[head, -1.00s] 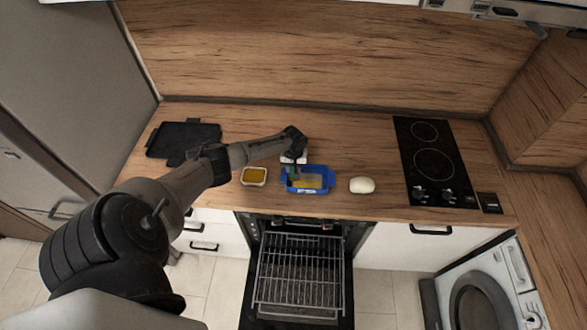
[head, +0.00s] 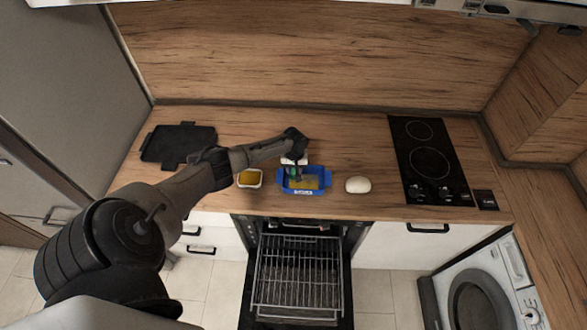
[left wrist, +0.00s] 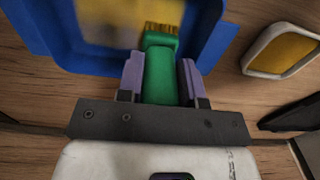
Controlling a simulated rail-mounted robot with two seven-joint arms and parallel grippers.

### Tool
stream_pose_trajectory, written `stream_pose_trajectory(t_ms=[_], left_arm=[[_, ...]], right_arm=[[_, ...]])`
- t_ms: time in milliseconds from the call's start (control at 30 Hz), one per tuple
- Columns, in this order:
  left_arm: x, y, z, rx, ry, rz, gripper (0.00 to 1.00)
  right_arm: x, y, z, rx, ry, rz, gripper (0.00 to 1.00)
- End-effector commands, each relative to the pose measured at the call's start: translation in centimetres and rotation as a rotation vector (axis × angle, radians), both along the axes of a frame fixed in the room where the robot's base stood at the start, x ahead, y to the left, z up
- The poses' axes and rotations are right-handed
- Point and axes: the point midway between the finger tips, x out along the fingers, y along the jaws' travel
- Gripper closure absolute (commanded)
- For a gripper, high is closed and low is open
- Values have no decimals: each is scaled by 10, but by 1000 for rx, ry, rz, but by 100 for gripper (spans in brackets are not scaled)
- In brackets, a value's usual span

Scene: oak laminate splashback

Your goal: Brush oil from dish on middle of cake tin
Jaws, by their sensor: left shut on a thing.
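My left gripper (left wrist: 160,75) is shut on the green handle of a brush (left wrist: 160,72), seen in the left wrist view. The brush's tan bristles point into the blue cake tin (left wrist: 215,46). The tin also stands on the counter in the head view (head: 303,191), with a yellowish area inside. My left gripper (head: 296,168) is above the tin there. I cannot tell whether the bristles touch the bottom. The dish (head: 249,179) of yellow oil is just left of the tin and shows at the right in the left wrist view (left wrist: 286,50). My right gripper is not in view.
A white rounded lump (head: 357,185) lies right of the tin. A black tray (head: 178,144) is at the back left, and a black hob (head: 430,162) is on the right. Below the counter, the oven is open with its rack (head: 298,278) showing.

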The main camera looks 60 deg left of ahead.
Motion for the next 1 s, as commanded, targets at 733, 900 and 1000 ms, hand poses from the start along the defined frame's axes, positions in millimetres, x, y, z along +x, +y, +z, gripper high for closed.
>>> stream_pose_trajectory(t_ms=[733, 900, 1000], left_arm=[[16, -12, -1, -2, 2, -1, 90], [16, -12, -1, -2, 2, -1, 90], [16, -12, -1, -2, 2, -1, 90]], right_arm=[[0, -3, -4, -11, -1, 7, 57], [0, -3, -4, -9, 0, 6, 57], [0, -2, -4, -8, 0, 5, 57]])
